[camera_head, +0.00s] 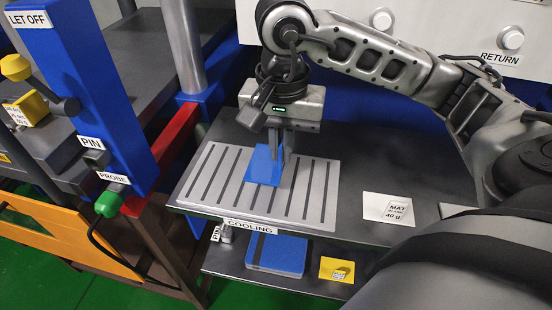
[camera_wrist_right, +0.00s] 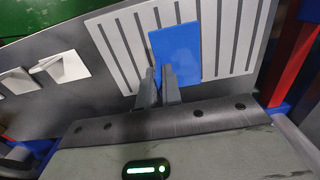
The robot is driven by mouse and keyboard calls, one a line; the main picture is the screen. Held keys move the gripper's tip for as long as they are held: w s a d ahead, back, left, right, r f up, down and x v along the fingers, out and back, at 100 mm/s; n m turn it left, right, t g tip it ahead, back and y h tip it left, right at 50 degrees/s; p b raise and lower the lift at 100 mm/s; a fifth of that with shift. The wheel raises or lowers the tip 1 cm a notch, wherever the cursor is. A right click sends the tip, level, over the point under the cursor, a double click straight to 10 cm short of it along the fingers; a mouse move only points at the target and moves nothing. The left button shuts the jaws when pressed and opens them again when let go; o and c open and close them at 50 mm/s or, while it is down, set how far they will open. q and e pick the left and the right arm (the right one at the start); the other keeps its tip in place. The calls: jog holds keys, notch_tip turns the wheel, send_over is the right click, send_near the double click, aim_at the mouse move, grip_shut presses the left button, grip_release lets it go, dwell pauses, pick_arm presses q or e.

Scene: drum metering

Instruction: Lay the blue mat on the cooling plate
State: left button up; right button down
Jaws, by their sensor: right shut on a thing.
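The blue mat (camera_head: 263,168) is a small flat rectangle over the middle of the cooling plate (camera_head: 318,190), a light plate with dark slots. My right gripper (camera_head: 276,150) is above the plate, pointing down, shut on the mat's edge. In the right wrist view the mat (camera_wrist_right: 176,50) extends out from the fingertips (camera_wrist_right: 161,75) over the slotted plate (camera_wrist_right: 225,45). The mat looks tilted in the head view; whether its lower edge touches the plate I cannot tell. My left gripper is not in view.
Another blue item (camera_head: 276,253) and a yellow card (camera_head: 337,269) are on the lower shelf. A blue post (camera_head: 90,90) with a green-tipped probe (camera_head: 108,204) stands at left.

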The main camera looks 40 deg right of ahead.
aim_at(267, 153)
jog(key=shift+w+f, duration=0.25)
jog(key=f, duration=0.3)
jog(key=shift+w+a+f, duration=0.1)
jog(key=shift+w+f, duration=0.2)
jog(key=shift+f, duration=0.1)
jog(key=shift+f+b, duration=0.3)
jog(key=shift+f, duration=0.05)
jog(key=c, duration=1.6)
grip_release()
jog(key=shift+r, duration=0.1)
